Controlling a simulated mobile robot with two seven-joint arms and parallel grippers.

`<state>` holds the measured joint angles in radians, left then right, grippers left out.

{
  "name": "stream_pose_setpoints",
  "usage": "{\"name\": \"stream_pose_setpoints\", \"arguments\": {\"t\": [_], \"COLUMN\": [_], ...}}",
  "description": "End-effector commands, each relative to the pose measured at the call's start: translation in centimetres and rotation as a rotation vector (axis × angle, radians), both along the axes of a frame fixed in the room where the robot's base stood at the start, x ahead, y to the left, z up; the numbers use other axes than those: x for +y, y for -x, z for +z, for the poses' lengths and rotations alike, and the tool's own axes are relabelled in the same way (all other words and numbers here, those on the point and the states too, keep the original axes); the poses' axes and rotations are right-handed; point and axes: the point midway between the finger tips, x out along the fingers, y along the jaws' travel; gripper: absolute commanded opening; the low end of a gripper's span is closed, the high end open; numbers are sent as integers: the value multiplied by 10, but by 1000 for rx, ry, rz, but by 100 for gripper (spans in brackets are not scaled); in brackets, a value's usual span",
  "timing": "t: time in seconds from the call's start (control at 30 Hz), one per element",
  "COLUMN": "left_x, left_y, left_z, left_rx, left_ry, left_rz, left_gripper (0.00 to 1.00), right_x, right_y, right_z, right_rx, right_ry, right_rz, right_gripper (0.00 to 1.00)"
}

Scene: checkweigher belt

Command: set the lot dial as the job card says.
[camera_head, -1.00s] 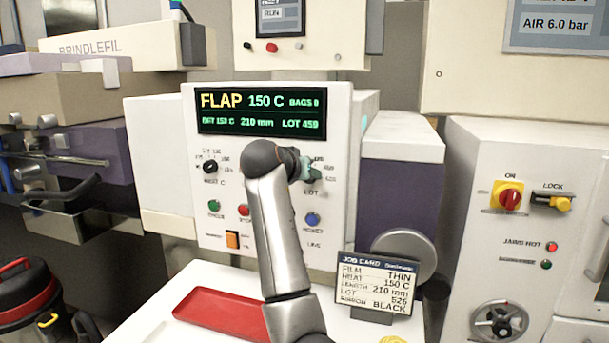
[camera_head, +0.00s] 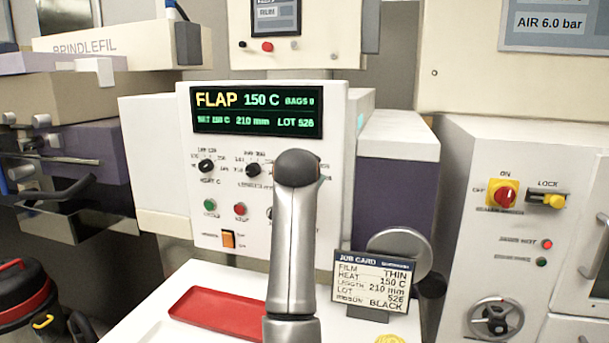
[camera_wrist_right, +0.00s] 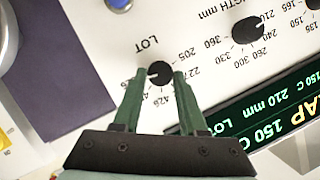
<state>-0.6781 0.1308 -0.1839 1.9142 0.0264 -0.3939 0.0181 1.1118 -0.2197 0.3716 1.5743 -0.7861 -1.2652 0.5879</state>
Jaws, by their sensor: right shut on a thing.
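The lot dial (camera_wrist_right: 160,73) is a small black knob on the white panel, under the word LOT in the wrist view. My right gripper (camera_wrist_right: 158,80) has its two green fingers on either side of the dial, shut on it. In the head view my arm hides the dial and nearly all of this gripper. The display (camera_head: 256,111) reads FLAP, 150 C, 210 mm and a lot number that looks like 526. The job card (camera_head: 374,283) reads film THIN, heat 150 C, length 210 mm, lot 526, ribbon BLACK. My left gripper is not in view.
The heat dial (camera_head: 206,166) and length dial (camera_head: 253,170) sit left of my arm, with green (camera_head: 209,205) and red (camera_head: 240,209) buttons below. A blue button (camera_wrist_right: 119,3) is near the lot dial. A red tray (camera_head: 222,314) lies on the white table.

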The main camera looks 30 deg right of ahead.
Motion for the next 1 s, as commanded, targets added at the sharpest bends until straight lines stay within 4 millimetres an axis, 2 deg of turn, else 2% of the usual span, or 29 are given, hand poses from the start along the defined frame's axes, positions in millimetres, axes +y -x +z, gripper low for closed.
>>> {"name": "stream_pose_setpoints", "arguments": {"t": [0.5, 0.53, 0.8, 1.0], "left_x": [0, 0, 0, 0], "left_y": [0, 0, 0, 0], "left_z": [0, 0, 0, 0], "left_rx": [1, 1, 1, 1], "left_ry": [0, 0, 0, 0], "left_rz": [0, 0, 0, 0], "left_gripper": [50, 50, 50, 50], "right_x": [-1, -1, 0, 0], "right_y": [0, 0, 0, 0], "right_z": [2, 2, 1, 0], "right_rx": [-21, -21, -16, -15], "right_ry": [-11, -11, -11, -11], "right_rz": [-2, -2, -1, 0], "right_gripper": [0, 44, 72, 72]}}
